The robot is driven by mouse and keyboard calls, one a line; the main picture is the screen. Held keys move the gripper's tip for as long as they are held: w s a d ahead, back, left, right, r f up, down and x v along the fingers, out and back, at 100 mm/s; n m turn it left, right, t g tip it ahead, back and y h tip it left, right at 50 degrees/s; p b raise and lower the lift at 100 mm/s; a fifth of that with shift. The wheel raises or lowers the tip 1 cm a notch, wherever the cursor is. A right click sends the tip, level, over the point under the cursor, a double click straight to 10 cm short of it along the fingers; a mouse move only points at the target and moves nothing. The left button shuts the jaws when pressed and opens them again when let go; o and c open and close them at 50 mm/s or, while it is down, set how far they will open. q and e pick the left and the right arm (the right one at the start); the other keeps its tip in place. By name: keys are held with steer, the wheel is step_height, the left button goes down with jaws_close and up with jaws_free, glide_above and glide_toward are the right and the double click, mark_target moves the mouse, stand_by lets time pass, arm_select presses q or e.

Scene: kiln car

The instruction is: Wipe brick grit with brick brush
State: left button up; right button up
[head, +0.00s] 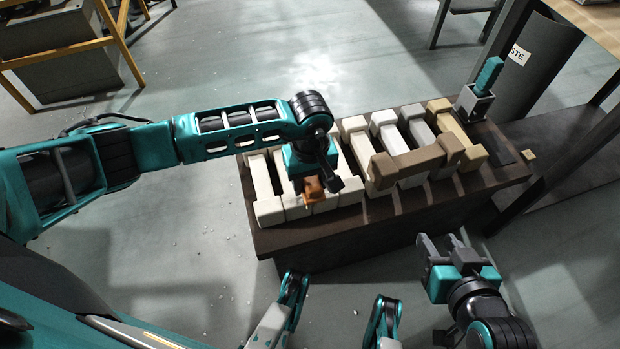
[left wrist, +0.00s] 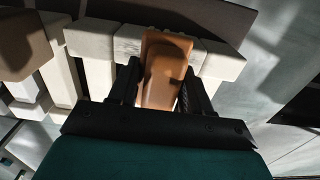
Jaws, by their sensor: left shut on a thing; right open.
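My left gripper (head: 318,183) is shut on an orange-brown block, which looks like the brick brush (head: 313,190). It is over the near left part of the row of pale bricks (head: 268,210). In the left wrist view the brush (left wrist: 165,72) sits between both fingers, in front of pale brick ends. Its bristles are hidden, and I cannot tell whether it touches a brick. A brick beside it looks speckled (left wrist: 128,38), but I cannot make out grit for certain. My right gripper (head: 450,249) is open and empty, in front of the car's near side.
The bricks stand on a dark kiln car (head: 400,215). Brown bricks (head: 417,160) lie across the row to the right. A teal-handled tool (head: 489,74) stands in a grey holder (head: 474,102) at the far right corner. A dark bin (head: 535,60) and table legs stand beyond.

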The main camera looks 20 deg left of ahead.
stand_by(0.3)
arm_select(q)
steer(key=shift+w+d, duration=0.15)
steer(key=shift+d, duration=0.1)
steer(key=shift+w+d+b, duration=0.6)
steer(key=shift+w+d, duration=0.1)
steer(key=shift+d, duration=0.35)
steer(key=shift+w+d, duration=0.7)
steer(key=shift+d, duration=0.35)
steer(key=shift+w+d, duration=0.7)
steer(key=shift+d, duration=0.35)
